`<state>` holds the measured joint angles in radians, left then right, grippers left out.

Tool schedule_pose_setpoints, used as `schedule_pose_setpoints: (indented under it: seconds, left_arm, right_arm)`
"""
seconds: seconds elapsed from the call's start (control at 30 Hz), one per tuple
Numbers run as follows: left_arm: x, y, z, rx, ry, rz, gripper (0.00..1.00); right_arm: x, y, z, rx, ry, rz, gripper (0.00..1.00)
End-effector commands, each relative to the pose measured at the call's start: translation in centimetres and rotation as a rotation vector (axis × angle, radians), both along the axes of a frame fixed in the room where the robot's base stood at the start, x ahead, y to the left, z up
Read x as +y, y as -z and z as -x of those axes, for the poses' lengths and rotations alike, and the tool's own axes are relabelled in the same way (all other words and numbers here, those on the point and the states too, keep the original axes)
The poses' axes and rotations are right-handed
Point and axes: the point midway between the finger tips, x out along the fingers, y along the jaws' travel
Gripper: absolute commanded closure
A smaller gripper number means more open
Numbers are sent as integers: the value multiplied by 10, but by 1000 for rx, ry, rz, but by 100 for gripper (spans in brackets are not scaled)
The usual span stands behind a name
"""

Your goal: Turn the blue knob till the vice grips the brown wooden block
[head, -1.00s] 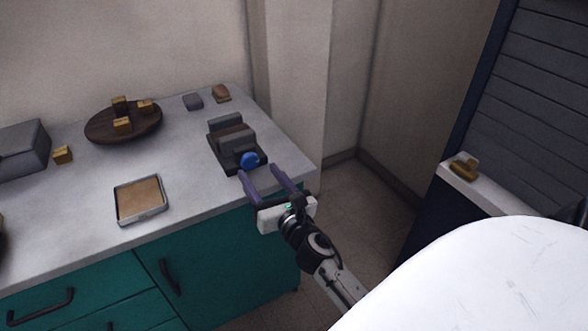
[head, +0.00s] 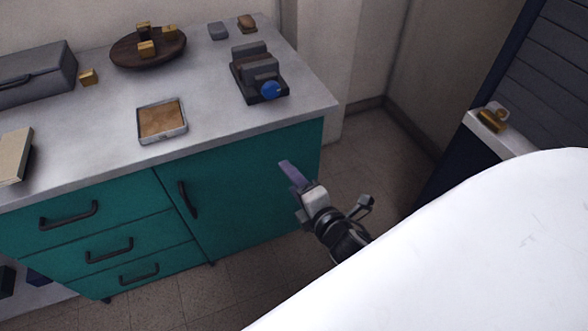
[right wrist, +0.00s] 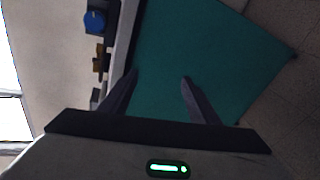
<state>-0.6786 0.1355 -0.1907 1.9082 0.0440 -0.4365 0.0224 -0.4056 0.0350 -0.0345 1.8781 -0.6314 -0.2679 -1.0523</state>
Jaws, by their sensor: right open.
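The dark grey vice (head: 240,82) stands near the right end of the grey counter. Its round blue knob (head: 270,90) faces the front edge; a blue round part, likely this knob, shows at the top left of the right wrist view (right wrist: 95,22). A brown block (head: 257,60) sits between the vice's grey jaws; I cannot tell whether both jaws touch it. My right gripper (head: 292,190) is below counter height, in front of the teal cabinet and apart from the knob. In the right wrist view its fingers (right wrist: 160,77) are spread and empty. My left gripper is out of view.
The counter (head: 215,95) also holds a metal tray (head: 143,136), a round dark board (head: 120,58) with small wooden blocks, a grey box (head: 40,75) and two small blocks at the back. A white rounded surface (head: 480,250) fills the lower right. Floor shows right of the cabinet (head: 240,185).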

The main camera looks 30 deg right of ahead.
Motion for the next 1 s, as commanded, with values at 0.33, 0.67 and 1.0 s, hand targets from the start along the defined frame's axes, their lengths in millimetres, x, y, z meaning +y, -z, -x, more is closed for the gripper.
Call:
schedule_pose_setpoints:
  seconds: [0.33, 0.67, 1.0]
  left_arm:
    - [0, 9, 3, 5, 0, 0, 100]
    - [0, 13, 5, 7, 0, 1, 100]
    - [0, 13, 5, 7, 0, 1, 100]
  right_arm:
    - [28, 49, 43, 105, 123, -494, 44]
    - [45, 72, 68, 175, 215, -758, 44]
    - [47, 74, 70, 183, 226, -785, 44]
